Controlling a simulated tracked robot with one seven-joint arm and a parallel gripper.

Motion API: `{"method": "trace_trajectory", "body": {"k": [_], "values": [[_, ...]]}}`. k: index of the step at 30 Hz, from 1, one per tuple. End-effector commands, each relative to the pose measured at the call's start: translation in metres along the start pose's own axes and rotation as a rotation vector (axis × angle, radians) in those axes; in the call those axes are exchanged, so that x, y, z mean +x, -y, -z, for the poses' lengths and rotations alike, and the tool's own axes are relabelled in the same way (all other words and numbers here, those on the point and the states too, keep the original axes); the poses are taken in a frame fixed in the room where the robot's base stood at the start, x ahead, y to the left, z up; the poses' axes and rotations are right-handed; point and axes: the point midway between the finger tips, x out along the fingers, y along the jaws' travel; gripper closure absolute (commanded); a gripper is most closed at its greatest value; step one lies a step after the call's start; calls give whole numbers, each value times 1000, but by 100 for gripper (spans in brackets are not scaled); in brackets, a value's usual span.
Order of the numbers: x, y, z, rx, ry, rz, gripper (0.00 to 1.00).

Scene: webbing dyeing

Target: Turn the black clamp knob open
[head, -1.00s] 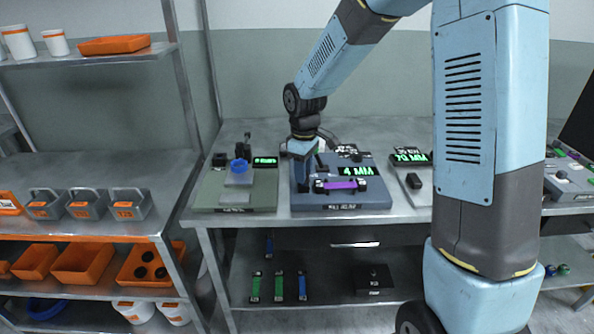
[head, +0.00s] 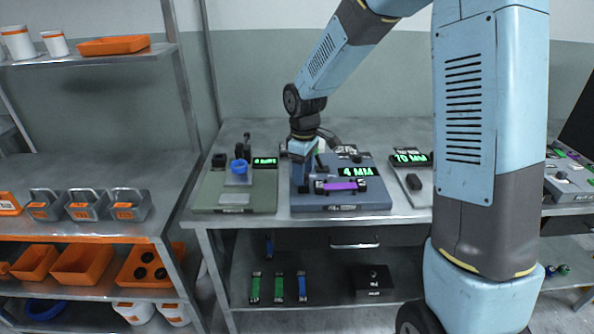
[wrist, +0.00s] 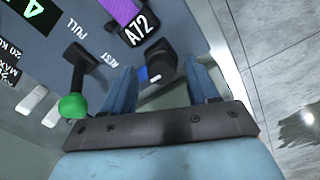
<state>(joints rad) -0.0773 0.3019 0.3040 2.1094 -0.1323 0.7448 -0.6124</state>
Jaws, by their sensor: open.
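The black clamp knob (wrist: 160,62), with a white mark on its side, sits at the edge of a blue-grey test station (head: 372,200). It also shows small in the head view at the left end of the purple webbing (head: 341,186). My gripper (wrist: 163,80) is open, with one blue finger on each side of the knob in the wrist view. Gaps show beside the knob, and I cannot tell whether a finger touches it. In the head view my gripper (head: 304,188) is low over the station's left part.
A green-balled lever (wrist: 73,105) stands close to my left finger in the wrist view, near the words PULL and REST. A green station (head: 207,200) is at left, and a grey 70 MM station (head: 424,196) is at right.

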Motion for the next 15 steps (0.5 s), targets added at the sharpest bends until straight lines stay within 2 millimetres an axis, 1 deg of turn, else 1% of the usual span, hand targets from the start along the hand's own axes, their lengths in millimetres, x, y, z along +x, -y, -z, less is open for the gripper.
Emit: {"method": "trace_trajectory", "body": {"k": [5, 8, 11, 15], "values": [[-1, 0, 0, 0, 1, 1, 41], [-8, 0, 0, 0, 1, 0, 41], [-22, 0, 0, 1, -1, -1, 41], [-49, -1, 0, 1, -2, -2, 41]]}}
